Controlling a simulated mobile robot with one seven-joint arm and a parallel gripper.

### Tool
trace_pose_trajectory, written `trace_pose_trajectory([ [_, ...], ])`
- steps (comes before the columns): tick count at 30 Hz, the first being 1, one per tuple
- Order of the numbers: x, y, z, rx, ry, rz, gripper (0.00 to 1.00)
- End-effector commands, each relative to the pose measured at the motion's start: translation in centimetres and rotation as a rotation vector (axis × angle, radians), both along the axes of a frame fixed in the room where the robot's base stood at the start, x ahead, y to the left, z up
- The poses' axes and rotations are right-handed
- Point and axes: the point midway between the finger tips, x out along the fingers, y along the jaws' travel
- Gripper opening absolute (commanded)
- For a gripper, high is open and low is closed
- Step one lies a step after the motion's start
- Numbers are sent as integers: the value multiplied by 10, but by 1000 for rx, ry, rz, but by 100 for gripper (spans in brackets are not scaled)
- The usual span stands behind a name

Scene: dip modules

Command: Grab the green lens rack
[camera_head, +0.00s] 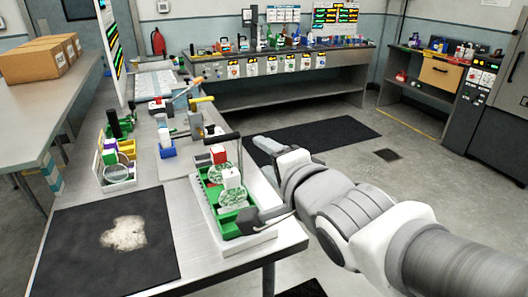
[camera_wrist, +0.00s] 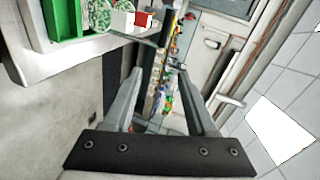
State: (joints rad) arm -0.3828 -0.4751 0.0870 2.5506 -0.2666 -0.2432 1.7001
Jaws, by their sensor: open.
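The green lens rack (camera_head: 213,197) stands in a white tray near the right edge of the steel bench. In the wrist view, the rack (camera_wrist: 68,22) is at the upper left, partly cut off by the frame. My gripper (camera_wrist: 158,72) is open, its two fingers apart. In the wrist view the rack lies left of the fingers and outside them. In the head view, my gripper's dark part is close to the tray's near right corner; whether they touch is unclear.
A black mat (camera_head: 100,245) with a pale patch lies on the bench at left. Another white holder (camera_head: 116,172) with coloured items stands left of the rack. Clamps and a blue block (camera_head: 167,148) are farther back. Open floor lies right of the bench.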

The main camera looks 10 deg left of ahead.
Motion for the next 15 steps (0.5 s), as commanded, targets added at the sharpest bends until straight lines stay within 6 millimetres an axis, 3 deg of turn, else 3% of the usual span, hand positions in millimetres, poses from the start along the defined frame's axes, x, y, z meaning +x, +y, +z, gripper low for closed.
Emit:
trace_pose_trajectory([
  [1,-2,10,-10,52,6,18,57],
  [4,-5,23,-9,133,12,40,57],
  [15,12,40,-9,176,25,48,57],
])
